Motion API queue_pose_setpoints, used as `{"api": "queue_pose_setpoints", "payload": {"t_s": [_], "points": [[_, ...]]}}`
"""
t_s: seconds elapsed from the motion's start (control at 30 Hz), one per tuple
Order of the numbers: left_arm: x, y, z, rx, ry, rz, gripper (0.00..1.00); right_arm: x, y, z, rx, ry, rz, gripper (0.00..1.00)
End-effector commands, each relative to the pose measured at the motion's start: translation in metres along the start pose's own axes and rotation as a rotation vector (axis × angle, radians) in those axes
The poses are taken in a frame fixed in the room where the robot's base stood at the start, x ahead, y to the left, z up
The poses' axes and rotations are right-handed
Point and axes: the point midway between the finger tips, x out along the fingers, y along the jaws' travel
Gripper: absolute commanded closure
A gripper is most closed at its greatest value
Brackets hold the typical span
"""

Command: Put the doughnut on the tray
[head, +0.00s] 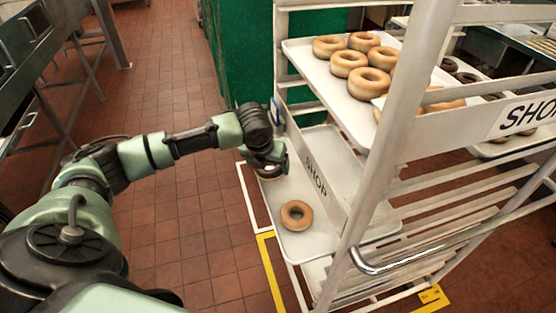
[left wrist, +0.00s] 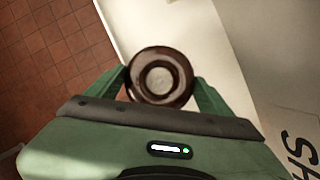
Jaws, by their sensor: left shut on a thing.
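My left gripper (head: 268,162) is shut on a dark brown glazed doughnut (left wrist: 160,77), with one finger on each side of it in the left wrist view. In the head view the doughnut is mostly hidden by the gripper; only a little shows below it. The gripper is at the far left end of a white tray (head: 283,190) on a lower level of the rack. The tray's white surface (left wrist: 195,30) shows behind the doughnut in the left wrist view. I cannot tell whether the doughnut touches the tray. My right gripper is not in view.
A plain doughnut (head: 296,215) lies on the same tray, which has free room around it. An upper tray (head: 345,98) holds several ring doughnuts. Rack posts (head: 375,170) and a SHOP sign (head: 316,176) stand close by. Tiled floor (head: 200,235) lies left.

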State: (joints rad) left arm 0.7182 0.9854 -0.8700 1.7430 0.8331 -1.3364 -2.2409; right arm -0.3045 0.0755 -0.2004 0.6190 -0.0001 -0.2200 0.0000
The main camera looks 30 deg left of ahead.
Motion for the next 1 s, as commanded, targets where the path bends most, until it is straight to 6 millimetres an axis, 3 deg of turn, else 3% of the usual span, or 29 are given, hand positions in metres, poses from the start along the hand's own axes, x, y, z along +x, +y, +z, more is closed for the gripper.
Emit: {"api": "queue_pose_setpoints", "payload": {"t_s": [0.1,0.6,0.97,1.0], "points": [[0.012,0.000,0.012,-0.002,-0.001,0.000,0.59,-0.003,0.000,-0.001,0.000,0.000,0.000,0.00],[0.053,0.000,0.037,-0.001,0.000,0.001,0.59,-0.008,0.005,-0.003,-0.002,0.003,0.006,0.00],[0.057,0.000,0.037,0.000,-0.001,0.001,0.59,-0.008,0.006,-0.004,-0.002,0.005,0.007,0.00],[0.057,0.000,0.037,0.000,-0.001,0.001,0.10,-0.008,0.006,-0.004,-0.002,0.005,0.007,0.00]]}}
